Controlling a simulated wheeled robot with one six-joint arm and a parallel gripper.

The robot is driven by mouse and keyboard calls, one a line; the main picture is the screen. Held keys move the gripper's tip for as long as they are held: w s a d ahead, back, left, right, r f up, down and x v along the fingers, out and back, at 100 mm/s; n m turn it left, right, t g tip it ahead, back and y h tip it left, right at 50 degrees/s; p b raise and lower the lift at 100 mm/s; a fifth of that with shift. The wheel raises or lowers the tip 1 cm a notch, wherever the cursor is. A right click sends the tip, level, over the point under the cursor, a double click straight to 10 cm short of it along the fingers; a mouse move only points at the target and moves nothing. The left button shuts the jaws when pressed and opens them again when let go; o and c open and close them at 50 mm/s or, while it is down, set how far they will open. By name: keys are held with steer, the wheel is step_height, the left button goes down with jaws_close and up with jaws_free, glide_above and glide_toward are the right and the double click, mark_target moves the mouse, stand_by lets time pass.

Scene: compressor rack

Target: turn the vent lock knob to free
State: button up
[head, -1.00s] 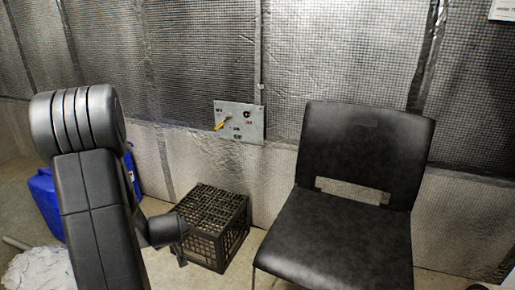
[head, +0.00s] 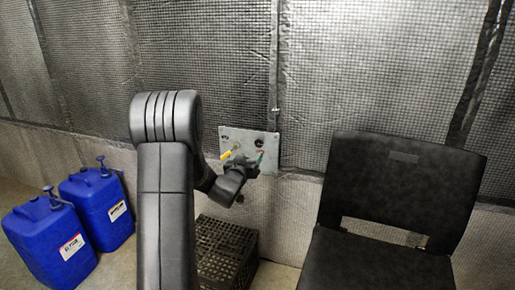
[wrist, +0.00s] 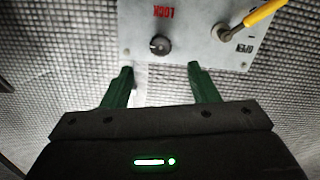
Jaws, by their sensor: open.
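A grey metal panel (head: 268,139) is fixed to the quilted wall. It bears a small round dark knob (wrist: 160,45), with the red word LOCK upside down beside it in the wrist view. Which way the knob points is too small to tell. A yellow-handled lever (wrist: 258,17) sits on the panel to the right, near the word OPEN. My gripper (wrist: 160,72) is open, its two green fingers apart and empty. In the wrist view the fingertips lie just below the knob, one to each side, not around it. In the head view my gripper (head: 252,165) covers the panel's lower part.
A black chair (head: 400,190) stands to the right of the panel. A black crate (head: 225,250) is on the floor below it, partly behind my arm. Two blue jugs (head: 50,245) stand on the floor at the left.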

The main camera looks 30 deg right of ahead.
mark_target(259, 145)
steer(key=x, duration=0.8)
steer(key=shift+w+d+b, duration=0.2)
steer(key=shift+d+b, duration=0.1)
steer(key=shift+b, duration=0.1)
steer(key=c, duration=1)
